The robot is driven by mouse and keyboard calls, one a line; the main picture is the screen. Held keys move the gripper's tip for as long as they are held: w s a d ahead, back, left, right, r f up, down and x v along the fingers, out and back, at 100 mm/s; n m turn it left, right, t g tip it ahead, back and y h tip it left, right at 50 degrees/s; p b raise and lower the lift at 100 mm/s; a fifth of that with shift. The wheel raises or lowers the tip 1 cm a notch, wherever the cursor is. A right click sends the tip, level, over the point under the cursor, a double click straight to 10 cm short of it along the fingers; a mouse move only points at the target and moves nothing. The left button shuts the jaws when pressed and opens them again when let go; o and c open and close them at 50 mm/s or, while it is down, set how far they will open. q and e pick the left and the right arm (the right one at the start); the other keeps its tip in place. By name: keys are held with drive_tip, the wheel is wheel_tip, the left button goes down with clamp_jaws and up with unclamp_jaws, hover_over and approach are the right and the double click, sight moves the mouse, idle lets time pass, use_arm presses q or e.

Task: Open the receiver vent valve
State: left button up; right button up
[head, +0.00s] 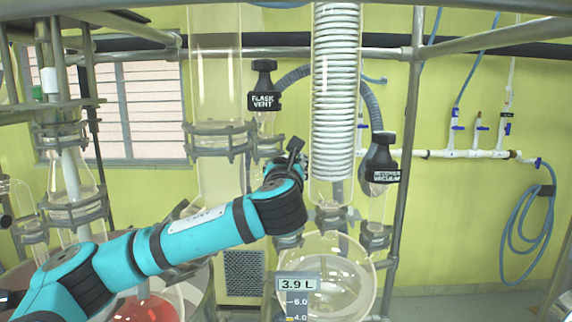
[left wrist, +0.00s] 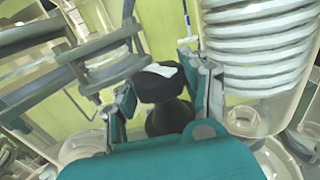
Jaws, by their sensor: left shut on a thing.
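My left arm reaches in from the lower left in the head view, and its gripper (head: 288,162) is between the two glass columns. In the left wrist view the fingers of my left gripper (left wrist: 166,88) are on both sides of a black valve knob (left wrist: 160,85) with a pale label patch, and are shut on it. I cannot read that label. A black valve marked FLASK VENT (head: 264,92) stands above and left of the gripper. Another black labelled valve (head: 381,160) stands to the right; its label is too blurred to read surely. My right gripper is not in view.
A glass column with a white coil (head: 336,95) stands just right of the gripper, above a round glass flask (head: 335,275). A grey corrugated hose (head: 372,105) arches behind the column. Metal frame poles (head: 408,150) surround the glassware. A blue hose (head: 530,235) hangs on the yellow wall.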

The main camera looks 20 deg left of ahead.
use_arm(q)
drive_tip(key=n+g+y, duration=0.1)
drive_tip(key=n+y, duration=0.1)
drive_tip(key=y, duration=0.1)
drive_tip(key=n+g+y, duration=0.2)
drive_tip(key=y, duration=0.1)
drive_tip(key=shift+f+n+y+p, duration=0.1)
drive_tip(key=shift+n+y+p, duration=0.3)
drive_tip(key=shift+g, duration=0.4)
drive_tip(key=o, duration=1.1)
drive_tip(key=shift+o, duration=0.5)
drive_tip(key=shift+a, duration=0.15)
